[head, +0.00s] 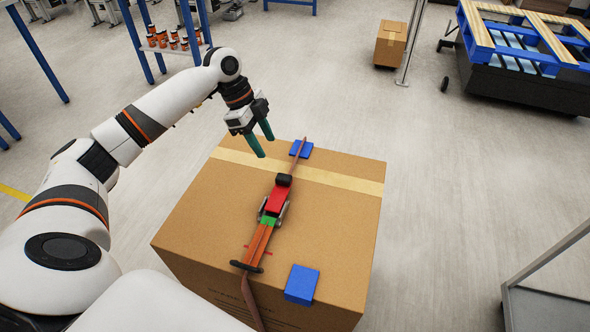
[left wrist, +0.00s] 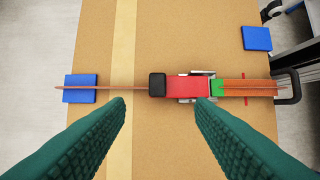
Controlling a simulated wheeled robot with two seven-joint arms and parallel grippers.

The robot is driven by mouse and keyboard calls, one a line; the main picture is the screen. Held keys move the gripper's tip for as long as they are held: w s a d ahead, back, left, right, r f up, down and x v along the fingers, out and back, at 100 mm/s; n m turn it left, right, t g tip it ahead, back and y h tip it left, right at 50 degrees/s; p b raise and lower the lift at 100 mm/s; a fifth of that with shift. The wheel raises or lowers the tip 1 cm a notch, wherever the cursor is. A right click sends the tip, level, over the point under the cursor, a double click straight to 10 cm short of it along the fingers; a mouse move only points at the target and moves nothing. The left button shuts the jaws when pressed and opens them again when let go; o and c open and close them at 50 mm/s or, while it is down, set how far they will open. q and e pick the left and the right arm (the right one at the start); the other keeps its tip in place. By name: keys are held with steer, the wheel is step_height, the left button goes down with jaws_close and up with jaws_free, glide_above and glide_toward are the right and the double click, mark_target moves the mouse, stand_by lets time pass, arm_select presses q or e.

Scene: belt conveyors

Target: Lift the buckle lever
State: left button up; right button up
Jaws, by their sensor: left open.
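The buckle lies on top of a large cardboard box (head: 195,225). Its red lever (head: 277,200) with a black end (head: 284,180) lies flat along the strap; in the left wrist view the red lever (left wrist: 186,87) and black end (left wrist: 157,85) show near the middle. A brown strap (head: 299,150) runs out from the buckle at both ends. My left gripper (head: 264,146) is open and empty, above the far part of the box, apart from the buckle. In the left wrist view its green fingers (left wrist: 160,104) spread on either side below the black end. My right gripper is not in view.
Blue pads lie on the box, one at the near edge (head: 302,284) and one at the far edge (head: 301,148).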

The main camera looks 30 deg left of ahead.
mark_target(283, 177)
arm_select(q)
steer(key=x, duration=1)
steer(key=shift+w+f, duration=0.1)
steer(key=shift+d+f, duration=0.1)
steer(key=shift+f, duration=0.2)
steer(key=shift+d+f, duration=0.1)
steer(key=shift+f, duration=0.3)
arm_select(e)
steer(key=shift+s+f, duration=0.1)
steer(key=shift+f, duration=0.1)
arm_select(q)
steer(key=shift+c, duration=0.3)
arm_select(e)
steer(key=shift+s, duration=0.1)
arm_select(q)
steer(key=c, duration=0.3)
jaws_close()
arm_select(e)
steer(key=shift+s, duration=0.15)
